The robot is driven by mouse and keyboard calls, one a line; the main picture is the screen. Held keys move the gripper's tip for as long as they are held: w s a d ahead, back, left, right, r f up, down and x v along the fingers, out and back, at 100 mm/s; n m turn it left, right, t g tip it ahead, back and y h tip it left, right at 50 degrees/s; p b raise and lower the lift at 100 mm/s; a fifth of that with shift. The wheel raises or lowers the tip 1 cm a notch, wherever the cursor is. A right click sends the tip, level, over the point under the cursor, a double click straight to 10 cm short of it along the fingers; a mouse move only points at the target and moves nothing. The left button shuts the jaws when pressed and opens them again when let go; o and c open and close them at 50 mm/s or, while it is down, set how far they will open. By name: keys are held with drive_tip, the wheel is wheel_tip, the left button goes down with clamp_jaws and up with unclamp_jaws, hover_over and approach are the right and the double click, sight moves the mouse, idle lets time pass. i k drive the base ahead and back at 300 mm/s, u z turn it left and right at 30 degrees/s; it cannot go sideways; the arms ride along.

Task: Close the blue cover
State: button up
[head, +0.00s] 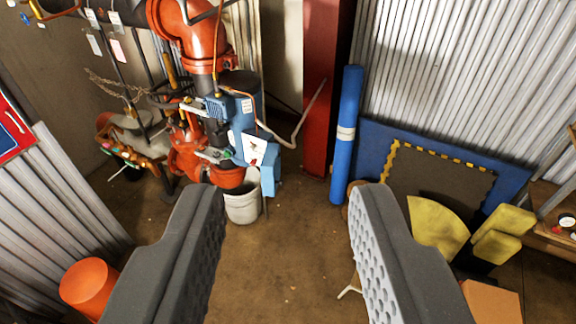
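A blue box-like device (218,106) is mounted on the red pipework (190,40) left of centre. A blue panel (271,178) hangs low on its right side, beside a white plate (255,149). This panel looks like the blue cover, but I cannot tell for sure, nor clearly see its hinge. My gripper (287,194) is open and empty, its two dark padded fingers wide apart in the foreground. The device lies well beyond the fingertips, up and left of the gap, and nothing touches the fingers.
A white bucket (243,205) stands under the red valve body. A blue upright roll (346,135), a blue-edged board (500,178) and yellow pads (500,235) are at the right. An orange cylinder (89,284) is at the lower left. The brown floor (290,265) between the fingers looks mostly clear.

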sight(270, 167)
drive_tip(key=i, duration=0.9)
drive_tip(key=u, duration=0.05)
